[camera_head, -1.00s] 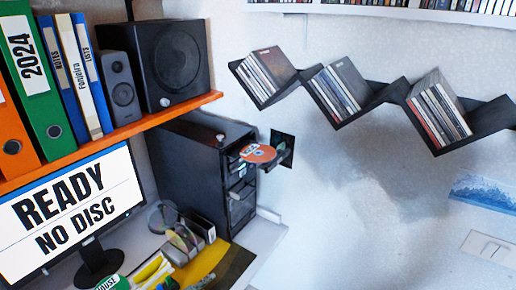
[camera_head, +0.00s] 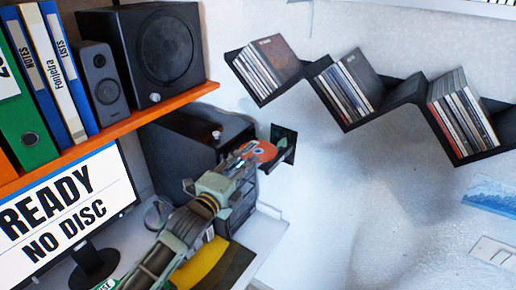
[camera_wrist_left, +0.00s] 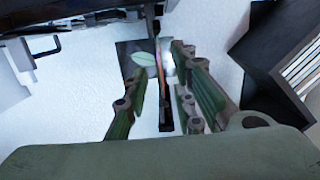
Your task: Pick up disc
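An orange disc (camera_head: 262,151) sits at the open drive tray on the front of the black computer tower (camera_head: 185,145). My left gripper (camera_head: 243,158) is right beside the disc in the head view and hides part of it and of the tower front. In the left wrist view the disc (camera_wrist_left: 159,62) shows nearly edge-on as a thin line. There the fingers of my left gripper (camera_wrist_left: 161,78) are apart, with the disc between them and gaps on both sides. Whether either finger touches the disc is unclear. My right gripper is not in view.
The monitor (camera_head: 65,210) reads "READY NO DISC". An orange shelf (camera_head: 150,122) with speakers and binders is above the tower. A zigzag wall shelf (camera_head: 405,93) holding several disc cases hangs to the right. Free wall lies below it.

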